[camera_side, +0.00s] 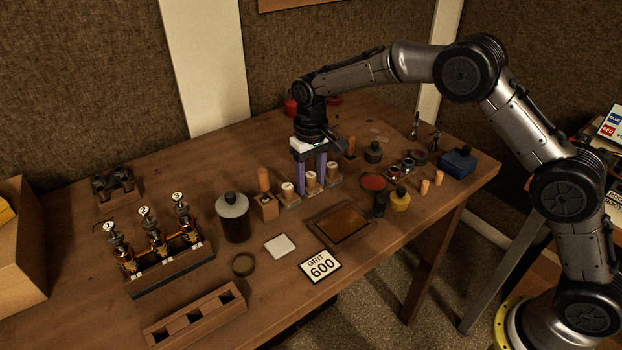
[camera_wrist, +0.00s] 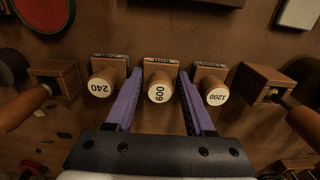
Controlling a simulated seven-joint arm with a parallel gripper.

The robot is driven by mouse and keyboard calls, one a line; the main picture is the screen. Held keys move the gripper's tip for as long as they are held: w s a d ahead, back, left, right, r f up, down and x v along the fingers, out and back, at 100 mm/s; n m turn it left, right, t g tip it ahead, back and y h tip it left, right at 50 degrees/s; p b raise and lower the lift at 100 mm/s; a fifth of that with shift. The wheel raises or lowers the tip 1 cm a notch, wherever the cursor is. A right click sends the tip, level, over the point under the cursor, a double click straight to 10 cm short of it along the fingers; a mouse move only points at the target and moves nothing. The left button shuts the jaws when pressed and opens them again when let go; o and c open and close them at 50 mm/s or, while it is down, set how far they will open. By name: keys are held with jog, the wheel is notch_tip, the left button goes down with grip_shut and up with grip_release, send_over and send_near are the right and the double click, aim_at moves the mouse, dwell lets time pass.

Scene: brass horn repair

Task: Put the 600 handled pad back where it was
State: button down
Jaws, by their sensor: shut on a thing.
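The 600 handled pad (camera_wrist: 159,91), a wooden knob with a round white label on a dark-edged block, is between the two purple fingers of my gripper (camera_wrist: 158,76), which is shut on it. It stands in a row between the 240 pad (camera_wrist: 102,82) and the 1200 pad (camera_wrist: 211,85). In the side view my gripper (camera_side: 311,183) points straight down over this row, with the 600 pad (camera_side: 311,181) between its fingers. The pad looks upright and level with its neighbours. I cannot tell whether its base touches the surface below.
Wooden holders with handled tools (camera_side: 265,205) flank the row closely. A grey bottle (camera_side: 233,218) stands to the left. Small jars stand to the right.

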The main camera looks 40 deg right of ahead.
aim_at(312, 175)
jog(key=c, duration=0.5)
grip_release()
jog(key=shift+c, duration=0.2)
notch_tip(312, 175, up, 12)
jog(key=shift+r, duration=0.15)
jog(key=s+d+r+t, duration=0.1)
jog(key=s+d+r, duration=0.35)
jog(key=s, duration=0.45)
jog(key=s+d+r+t, duration=0.2)
jog(key=s+d+r, duration=0.1)
jog(key=s+r, duration=0.4)
jog(key=s+d+f+t, duration=0.1)
jog(key=s+f, duration=0.3)
jog(key=s, duration=0.6)
jog(key=s+d+f+t, duration=0.1)
jog(key=s+f, duration=0.3)
jog(key=s, duration=0.6)
jog(key=shift+d+t, duration=0.3)
jog(key=shift+d, duration=0.35)
